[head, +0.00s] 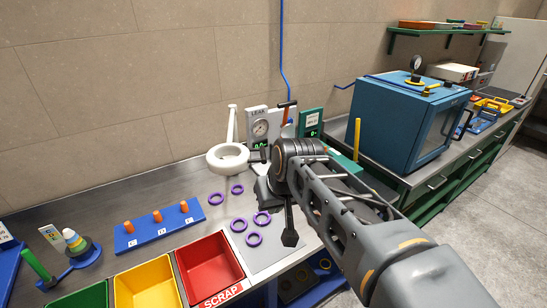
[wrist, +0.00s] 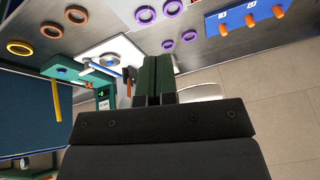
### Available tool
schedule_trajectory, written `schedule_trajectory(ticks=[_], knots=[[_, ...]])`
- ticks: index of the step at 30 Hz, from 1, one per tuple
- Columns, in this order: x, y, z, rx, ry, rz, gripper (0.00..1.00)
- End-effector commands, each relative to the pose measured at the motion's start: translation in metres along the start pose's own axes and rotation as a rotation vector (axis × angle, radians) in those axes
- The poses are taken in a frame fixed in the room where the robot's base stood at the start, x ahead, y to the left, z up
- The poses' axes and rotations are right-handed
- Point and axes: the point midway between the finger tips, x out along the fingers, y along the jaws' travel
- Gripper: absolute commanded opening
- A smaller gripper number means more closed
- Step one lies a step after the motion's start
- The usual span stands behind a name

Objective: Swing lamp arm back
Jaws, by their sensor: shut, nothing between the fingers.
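The white ring lamp (head: 228,158) hangs over the back of the steel bench in the head view, with its white arm (head: 231,125) rising behind it. The lamp's white edge also shows in the wrist view (wrist: 205,91), just right of the fingers and partly hidden by my black palm. My gripper (head: 290,238) is to the right of the lamp and points toward the bench front, over a grey plate. Its dark fingers (wrist: 157,62) are closed together with nothing between them. I cannot tell whether my palm touches the lamp.
A gauge stand (head: 260,128) is behind my wrist and a blue oven (head: 402,120) is to the right. Purple rings (head: 237,189) lie on the bench. A blue peg board (head: 160,229) and a red scrap bin (head: 211,267) are at the front left.

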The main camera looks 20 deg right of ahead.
Motion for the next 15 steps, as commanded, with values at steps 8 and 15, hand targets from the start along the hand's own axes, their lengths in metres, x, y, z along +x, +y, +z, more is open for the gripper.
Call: schedule_trajectory(ticks=[8,15], knots=[[-0.018,0.067,-0.103,0.143,0.017,-0.168,0.0],[-0.035,0.12,-0.146,0.161,0.08,-0.271,0.0]])
